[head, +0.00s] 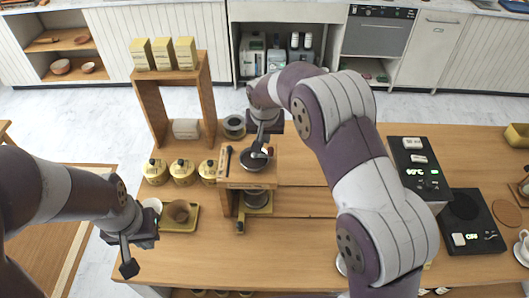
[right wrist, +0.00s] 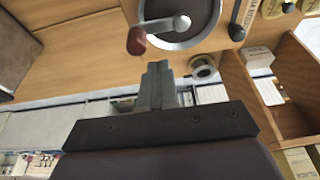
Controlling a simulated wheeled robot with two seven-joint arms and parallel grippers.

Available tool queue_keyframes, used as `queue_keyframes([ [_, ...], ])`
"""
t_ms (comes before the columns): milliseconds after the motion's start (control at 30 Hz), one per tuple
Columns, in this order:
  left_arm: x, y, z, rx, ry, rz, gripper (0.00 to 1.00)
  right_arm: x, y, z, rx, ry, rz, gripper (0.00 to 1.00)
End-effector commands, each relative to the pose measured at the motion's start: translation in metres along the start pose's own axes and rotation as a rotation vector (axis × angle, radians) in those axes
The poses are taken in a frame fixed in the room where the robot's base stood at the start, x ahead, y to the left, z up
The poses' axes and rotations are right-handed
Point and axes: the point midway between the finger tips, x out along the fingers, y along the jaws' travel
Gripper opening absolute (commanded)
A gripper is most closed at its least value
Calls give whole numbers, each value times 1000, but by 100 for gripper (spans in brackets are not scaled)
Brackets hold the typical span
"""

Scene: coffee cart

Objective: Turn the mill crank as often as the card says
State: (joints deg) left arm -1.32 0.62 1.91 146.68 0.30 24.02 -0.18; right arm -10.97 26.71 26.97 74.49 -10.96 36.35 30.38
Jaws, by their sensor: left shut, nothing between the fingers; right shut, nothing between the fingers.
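The wooden mill (head: 250,182) stands left of centre on the counter in the head view. In the right wrist view its round dark top (right wrist: 185,12) carries a metal crank (right wrist: 166,25) with a red-brown knob (right wrist: 137,41). My right gripper (head: 259,146) is over the mill, shut and empty. In the right wrist view its fingertips (right wrist: 158,66) are beside the knob; whether they touch it is unclear. My left gripper (head: 127,266) is shut and empty near the counter's front left edge, away from the mill. I cannot make out a card with a readable count.
A brown cup on a tray (head: 180,222) is near my left gripper. Black appliances (head: 472,220) stand at the right. The front middle counter is mostly clear.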

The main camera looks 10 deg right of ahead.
Motion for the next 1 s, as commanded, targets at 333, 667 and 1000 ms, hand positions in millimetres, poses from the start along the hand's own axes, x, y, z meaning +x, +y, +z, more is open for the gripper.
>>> queue_keyframes([
  [333,6,0,1,0,0,0,0,8,0,2,0,0,0,0],
  [667,11,0,1,0,0,0,0,14,0,4,0,0,0,0],
  [1000,16,0,2,0,0,0,0,21,0,6,0,0,0,0],
])
